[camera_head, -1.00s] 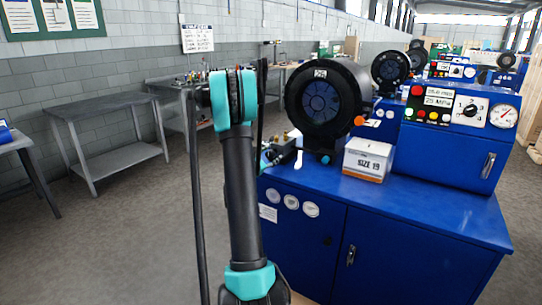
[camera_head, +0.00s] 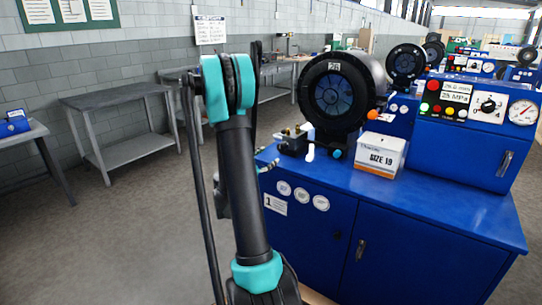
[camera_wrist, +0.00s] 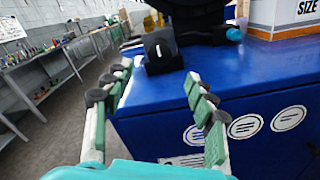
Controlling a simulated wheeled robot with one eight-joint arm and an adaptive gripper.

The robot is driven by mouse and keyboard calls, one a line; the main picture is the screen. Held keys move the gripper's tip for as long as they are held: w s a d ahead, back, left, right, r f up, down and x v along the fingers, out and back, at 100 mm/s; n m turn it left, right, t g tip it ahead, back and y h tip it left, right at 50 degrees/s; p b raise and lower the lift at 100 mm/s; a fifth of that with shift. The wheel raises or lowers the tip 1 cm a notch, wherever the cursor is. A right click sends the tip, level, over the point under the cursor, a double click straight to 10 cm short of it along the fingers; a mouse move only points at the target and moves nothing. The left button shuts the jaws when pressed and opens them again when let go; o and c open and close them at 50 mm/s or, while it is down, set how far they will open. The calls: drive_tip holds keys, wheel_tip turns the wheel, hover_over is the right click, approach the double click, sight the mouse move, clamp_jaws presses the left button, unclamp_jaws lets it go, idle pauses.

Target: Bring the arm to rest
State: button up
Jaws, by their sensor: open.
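My arm (camera_head: 240,180) stands upright in the middle of the head view, bent at a teal joint at its top. My gripper (camera_wrist: 158,74) is open in the wrist view, with nothing between its green-padded fingers. It is in front of the near edge of the blue crimper bench (camera_head: 440,207); whether it touches the bench cannot be told. In the head view the fingers are hidden behind the arm.
A black round crimper head (camera_head: 335,95) marked 26 and a SIZE 19 box (camera_head: 381,155) stand on the bench. A small dark block (camera_wrist: 160,50) sits near its corner. Grey tables (camera_head: 115,105) line the left wall. The floor (camera_head: 130,230) at left is clear.

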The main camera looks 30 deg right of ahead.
idle(0.5)
drive_tip(key=s+a+f+m+g+y, duration=0.1)
drive_tip(key=s+a+f+m+y, duration=0.3)
drive_tip(key=s+a, duration=0.4)
drive_tip(key=s+a+f+m+g+y, duration=0.1)
drive_tip(key=s+a+f+m+y, duration=0.2)
drive_tip(key=s+a+m+y, duration=0.4)
drive_tip(key=s+a+f+m+y, duration=0.4)
drive_tip(key=s+a, duration=0.5)
drive_tip(key=a, duration=0.8)
drive_tip(key=m+y, duration=0.1)
drive_tip(key=m, duration=0.1)
drive_tip(key=shift+a+f+m+g+y, duration=0.3)
drive_tip(key=shift+a+g, duration=0.05)
drive_tip(key=shift+g, duration=0.05)
drive_tip(key=shift+c, duration=0.2)
